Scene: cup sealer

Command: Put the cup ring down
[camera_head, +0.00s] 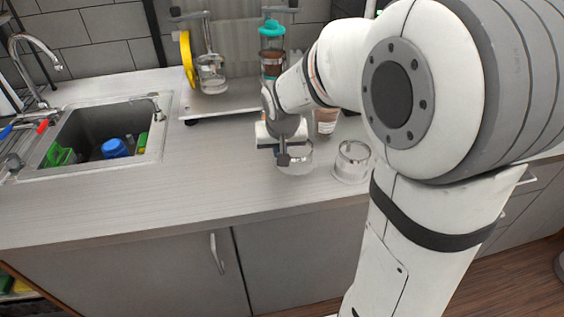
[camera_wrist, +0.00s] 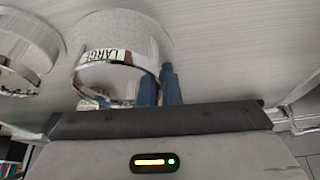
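The cup ring (camera_wrist: 112,22) is a clear ring with a metallic rim and a "LARGE" label. In the wrist view, my gripper (camera_wrist: 159,86) has its two blue fingers close together, one on each side of the ring's wall, pinching it. In the head view, my gripper (camera_head: 283,158) points down at the left side of the ring (camera_head: 299,161), partly covering it. The ring is at or just above the counter; I cannot tell whether it touches. A second clear ring (camera_head: 352,161) stands to its right and shows at the left of the wrist view (camera_wrist: 27,48).
A brown-filled cup (camera_head: 326,121) stands just behind the rings. The sealer platform (camera_head: 232,104), with a yellow disc (camera_head: 187,58) and a glass jar (camera_head: 212,75), is behind left, near a teal-topped container (camera_head: 272,45). The counter (camera_head: 200,185) is clear towards the sink (camera_head: 95,135).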

